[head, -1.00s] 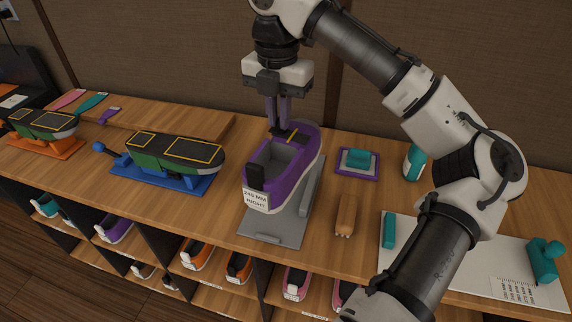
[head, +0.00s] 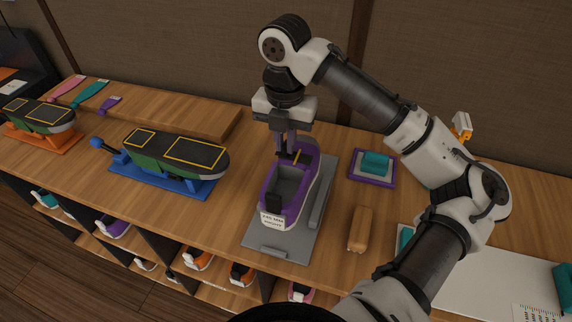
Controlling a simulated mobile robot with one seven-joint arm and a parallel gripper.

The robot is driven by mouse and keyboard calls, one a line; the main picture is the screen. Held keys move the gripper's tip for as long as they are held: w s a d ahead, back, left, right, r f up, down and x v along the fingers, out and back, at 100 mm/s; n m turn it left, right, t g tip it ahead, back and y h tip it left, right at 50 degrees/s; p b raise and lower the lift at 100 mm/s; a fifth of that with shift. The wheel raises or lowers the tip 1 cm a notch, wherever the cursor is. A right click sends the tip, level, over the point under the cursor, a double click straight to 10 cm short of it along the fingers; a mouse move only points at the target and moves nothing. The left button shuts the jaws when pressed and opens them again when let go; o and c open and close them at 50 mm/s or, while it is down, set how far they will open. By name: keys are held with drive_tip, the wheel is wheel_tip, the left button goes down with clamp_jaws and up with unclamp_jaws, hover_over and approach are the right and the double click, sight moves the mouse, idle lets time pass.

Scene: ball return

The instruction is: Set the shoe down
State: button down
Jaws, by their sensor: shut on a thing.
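My gripper (head: 288,155) points down and is shut on the far end of the shoe. The fingertips are partly hidden by the shoe's upper.
A blue stand (head: 165,178) with a green and black form is to the left, an orange one (head: 40,138) farther left. A purple-edged tray (head: 372,180) with a teal block and a tan brush (head: 361,229) are to the right. Cubbies below hold several shoes.

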sight(285, 157)
wheel_tip(285, 157, down, 8)
drive_tip(key=shift+r+p, duration=0.1)
drive_tip(key=shift+p, duration=0.3)
drive_tip(key=c, duration=1.5)
unclamp_jaws()
wheel_tip(285, 157, up, 12)
drive_tip(key=shift+b, duration=0.9)
